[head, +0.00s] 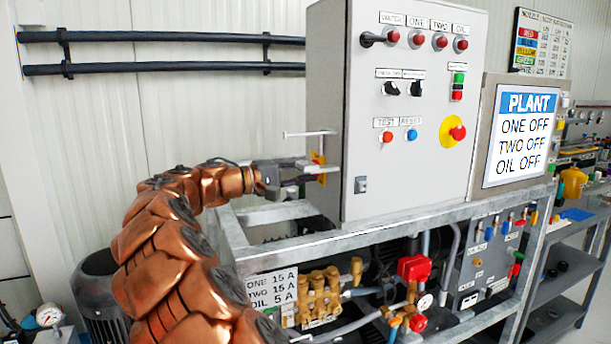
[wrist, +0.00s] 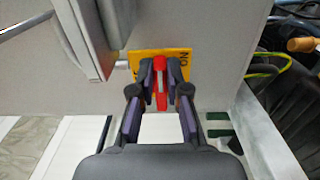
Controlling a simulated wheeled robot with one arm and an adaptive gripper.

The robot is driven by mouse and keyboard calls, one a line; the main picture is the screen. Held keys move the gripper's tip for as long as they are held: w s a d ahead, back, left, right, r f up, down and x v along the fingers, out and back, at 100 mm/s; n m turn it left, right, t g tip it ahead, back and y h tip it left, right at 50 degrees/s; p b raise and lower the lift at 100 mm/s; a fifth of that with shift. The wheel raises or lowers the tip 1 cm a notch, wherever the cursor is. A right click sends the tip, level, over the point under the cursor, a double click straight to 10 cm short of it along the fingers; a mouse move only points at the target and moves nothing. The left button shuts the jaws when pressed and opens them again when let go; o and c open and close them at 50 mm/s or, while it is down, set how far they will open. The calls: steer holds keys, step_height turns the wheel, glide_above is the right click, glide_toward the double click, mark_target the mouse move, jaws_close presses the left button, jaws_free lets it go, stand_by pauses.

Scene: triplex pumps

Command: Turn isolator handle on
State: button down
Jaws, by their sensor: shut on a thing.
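The red isolator handle (wrist: 161,84) sits on a yellow plate (wrist: 178,64) on the side of the grey control cabinet (head: 409,130). My gripper (wrist: 160,80) has its two fingers shut on the red handle, one on each side. The handle points along the picture's vertical in the wrist view. In the head view my gripper (head: 312,170) reaches the cabinet's left side, and the red and yellow of the isolator show only in part.
A grey open door or panel (wrist: 92,38) and a thin rod stand close to the left of my gripper in the wrist view. A metal frame rail (head: 400,232) runs below the cabinet. The plant screen (head: 523,135) reads ONE OFF, TWO OFF, OIL OFF.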

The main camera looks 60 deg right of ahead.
steer(key=c, duration=1.2)
jaws_free()
steer(key=shift+o, duration=0.2)
steer(key=v, duration=1.2)
